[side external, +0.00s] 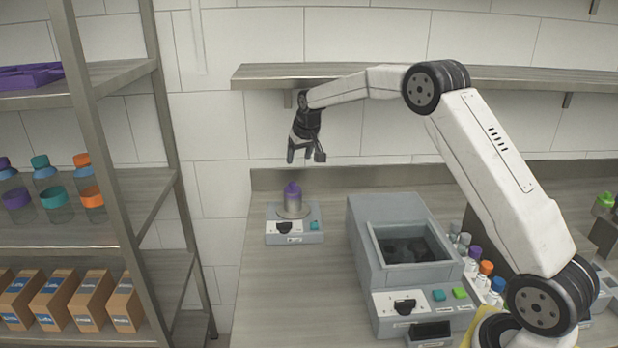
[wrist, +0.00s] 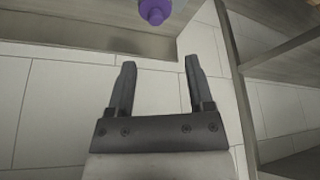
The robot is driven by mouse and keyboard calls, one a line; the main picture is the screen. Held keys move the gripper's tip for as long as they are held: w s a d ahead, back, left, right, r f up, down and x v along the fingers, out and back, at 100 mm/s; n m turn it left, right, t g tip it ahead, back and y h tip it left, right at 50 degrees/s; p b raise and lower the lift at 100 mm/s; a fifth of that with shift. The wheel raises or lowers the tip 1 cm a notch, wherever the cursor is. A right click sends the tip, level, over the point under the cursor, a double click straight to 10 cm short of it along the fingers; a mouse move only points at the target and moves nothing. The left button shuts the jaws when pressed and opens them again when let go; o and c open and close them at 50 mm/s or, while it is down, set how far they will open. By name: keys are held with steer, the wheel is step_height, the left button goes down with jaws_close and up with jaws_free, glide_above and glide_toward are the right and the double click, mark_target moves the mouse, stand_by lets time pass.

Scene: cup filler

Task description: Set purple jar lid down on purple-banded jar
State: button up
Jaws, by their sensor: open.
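A purple lid (side external: 292,189) with a small knob sits on top of a grey cylindrical body on a small grey machine (side external: 281,239). The lid also shows at the top edge of the wrist view (wrist: 155,11). I cannot tell whether a purple band is on the body below it. My gripper (side external: 305,156) is open and empty, above the lid and slightly to its right, clear of it. In the wrist view its two fingers (wrist: 160,65) are spread with nothing between them. A jar with a purple band (side external: 17,199) stands on the left rack.
The left rack (side external: 130,190) holds several banded jars and cardboard boxes (side external: 92,300). A larger grey machine (side external: 375,250) stands right of the small one, with several capped bottles (side external: 485,268) beside it. A wall shelf (side external: 265,72) runs above my gripper.

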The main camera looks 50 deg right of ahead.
steer(key=s+a+f+n, duration=0.1)
steer(key=s+a+f, duration=0.1)
steer(key=s+a, duration=0.4)
steer(key=s+a+f+n+g+y, duration=0.1)
steer(key=s+a+f, duration=0.2)
steer(key=s, duration=1.3)
steer(key=s+a+f+n, duration=0.1)
steer(key=s+a+f, duration=0.1)
steer(key=s+a, duration=0.7)
steer(key=shift+s+a+f+g, duration=0.15)
steer(key=shift+s+f+g, duration=0.15)
steer(key=shift+s, duration=0.65)
